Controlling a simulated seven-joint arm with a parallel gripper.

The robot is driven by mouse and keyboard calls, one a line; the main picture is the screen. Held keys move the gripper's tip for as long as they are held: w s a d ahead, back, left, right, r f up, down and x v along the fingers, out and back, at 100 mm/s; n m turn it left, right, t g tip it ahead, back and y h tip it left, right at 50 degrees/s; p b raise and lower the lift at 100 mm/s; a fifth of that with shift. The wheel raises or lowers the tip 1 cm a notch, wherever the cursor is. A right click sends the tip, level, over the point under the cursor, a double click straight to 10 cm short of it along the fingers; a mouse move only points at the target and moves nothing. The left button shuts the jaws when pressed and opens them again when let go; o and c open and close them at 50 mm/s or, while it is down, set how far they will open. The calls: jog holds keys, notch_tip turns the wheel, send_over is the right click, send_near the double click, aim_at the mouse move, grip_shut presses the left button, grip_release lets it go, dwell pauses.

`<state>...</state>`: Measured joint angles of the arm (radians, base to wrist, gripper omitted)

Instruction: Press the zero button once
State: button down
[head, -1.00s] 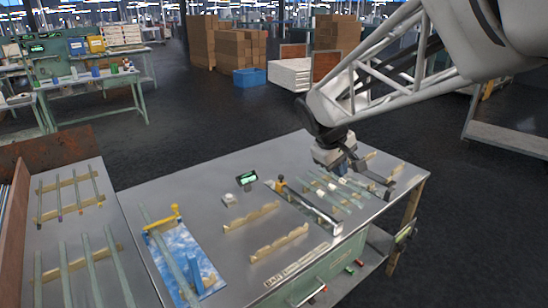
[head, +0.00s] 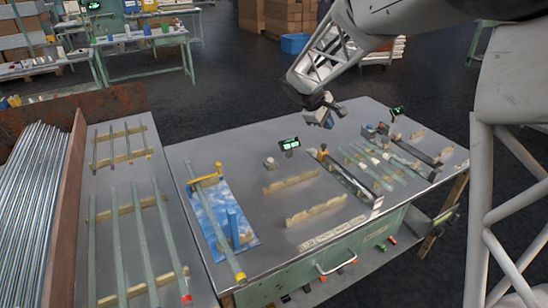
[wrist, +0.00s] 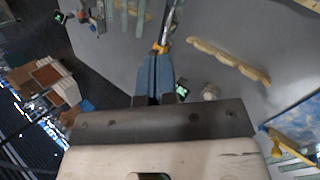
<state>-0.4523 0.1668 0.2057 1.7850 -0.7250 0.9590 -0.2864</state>
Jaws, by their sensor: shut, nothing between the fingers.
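A small pale box with a round top (head: 270,162), which looks like the button, sits on the grey metal table beside a small green-lit display (head: 289,144). In the wrist view the same pale button (wrist: 210,93) lies right of the fingers, with the display (wrist: 183,91) between them and it. My gripper (head: 328,121) is above the back of the table, to the right of and higher than the button, not touching it. In the wrist view my blue fingers (wrist: 156,58) are together with nothing between them. Any marking on the button is too small to read.
A long gauge rail (head: 350,178) with an upright yellow-brown piece stands right of the display. Wooden notched racks (head: 290,182), glass tubes (head: 370,165) and a second display (head: 397,111) are on the table. A blue-patterned board (head: 222,205) with a yellow fixture lies left. Tabletop around the button is clear.

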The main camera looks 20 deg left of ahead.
jog(key=w+a+f+n+t, duration=0.1)
jog(key=w+a+f+n, duration=0.15)
jog(key=a, duration=0.25)
jog(key=w+a+f+n, duration=0.1)
jog(key=w+a+f, duration=0.3)
jog(key=a, duration=0.2)
jog(key=n+t, duration=0.2)
jog(key=n, duration=0.1)
send_over(271, 160)
notch_tip(271, 160, down, 7)
jog(key=shift+a+r+m+h, duration=0.1)
jog(key=shift+r+m+h, duration=0.05)
jog(key=shift+m+h, duration=0.15)
jog(key=shift+f, duration=4.4)
jog(key=shift+f, duration=0.95)
jog(key=shift+r, duration=0.9)
